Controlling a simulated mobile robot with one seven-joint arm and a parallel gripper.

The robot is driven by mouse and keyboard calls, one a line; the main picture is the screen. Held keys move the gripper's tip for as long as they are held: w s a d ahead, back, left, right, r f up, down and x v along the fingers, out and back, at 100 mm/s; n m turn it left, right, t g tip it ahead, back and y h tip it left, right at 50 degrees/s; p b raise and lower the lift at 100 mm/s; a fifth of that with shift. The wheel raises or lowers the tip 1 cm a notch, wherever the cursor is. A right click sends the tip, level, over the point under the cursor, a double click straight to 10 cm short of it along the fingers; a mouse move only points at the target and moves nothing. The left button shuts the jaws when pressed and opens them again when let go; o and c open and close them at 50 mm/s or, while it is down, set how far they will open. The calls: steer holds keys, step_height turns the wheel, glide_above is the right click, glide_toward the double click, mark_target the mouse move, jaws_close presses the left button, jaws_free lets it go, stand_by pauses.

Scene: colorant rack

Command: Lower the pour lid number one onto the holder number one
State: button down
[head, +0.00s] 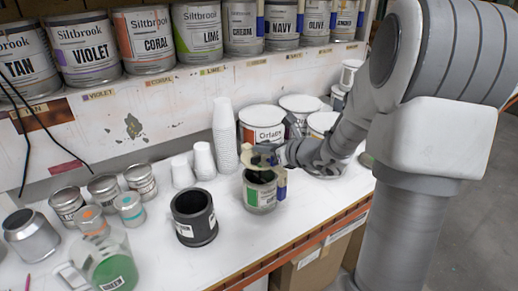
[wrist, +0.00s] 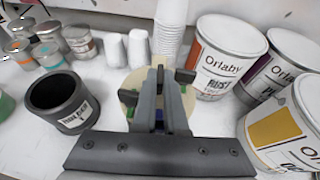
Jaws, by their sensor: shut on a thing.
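The holder number one (head: 194,228) is a black, open, empty-looking cup upright on the white counter. In the wrist view the holder (wrist: 75,121) is at left, with a white label. My gripper (head: 268,159) is right of the holder, higher than its rim, and shut on the pour lid number one (head: 256,160), a pale beige disc. In the wrist view my gripper (wrist: 158,84) covers the middle of the lid (wrist: 128,97). Below the lid in the head view is a can with a green label (head: 259,197); whether the two touch, I cannot tell.
Several small tins (head: 140,181) stand at left. White cup stacks (head: 224,138) are behind, with Orlaby buckets (head: 262,121) to their right. Labelled Silbrook cans (head: 145,40) fill the shelf. Counter between holder and green-label can is clear.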

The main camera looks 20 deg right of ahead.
steer(key=shift+r, duration=0.2)
steer(key=shift+r, duration=0.2)
step_height(320, 180, up, 6)
steer(key=p, duration=0.7)
steer(key=shift+r, duration=0.1)
steer(key=shift+a, duration=0.1)
